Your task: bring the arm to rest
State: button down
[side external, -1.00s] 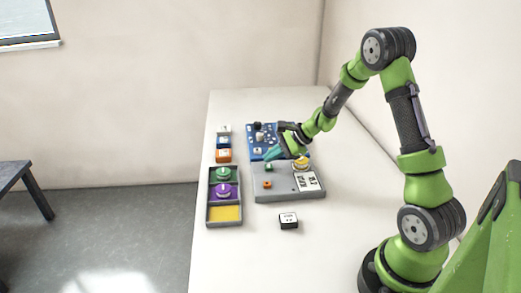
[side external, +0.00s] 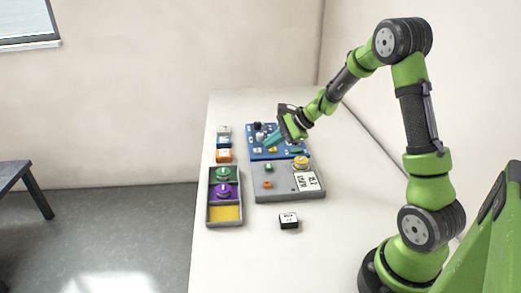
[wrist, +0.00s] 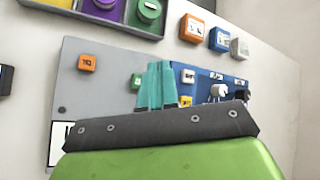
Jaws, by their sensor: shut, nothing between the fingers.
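My gripper (side external: 268,139) has teal fingers. In the side external view it hangs above the blue board (side external: 256,154). Its fingers (wrist: 157,88) are together with nothing between them in the wrist view. The fingertips point down and to the left in the side external view, and I cannot tell their exact height above the board. My arm reaches in from the right, bent at a high elbow.
A grey board (side external: 285,194) with a yellow round piece (side external: 301,163) lies in front of the blue board. A tray (side external: 209,214) holds green and purple pieces and a yellow compartment. The table's right side is clear.

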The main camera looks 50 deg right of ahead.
jog(key=shift+f, duration=0.1)
dwell(0.3)
jog(key=s, duration=0.1)
jog(key=s+a+n+g, duration=0.1)
jog(key=s+a, duration=0.1)
jog(key=shift+f+n, duration=0.3)
jog(key=shift+n, duration=0.1)
jog(key=s+a+r+n+h, duration=0.2)
jog(key=s+a+r+n, duration=1.2)
jog(key=s, duration=0.4)
jog(key=shift+s+a+r+n, duration=0.4)
jog(key=shift+a+n, duration=0.5)
jog(key=shift+a, duration=0.15)
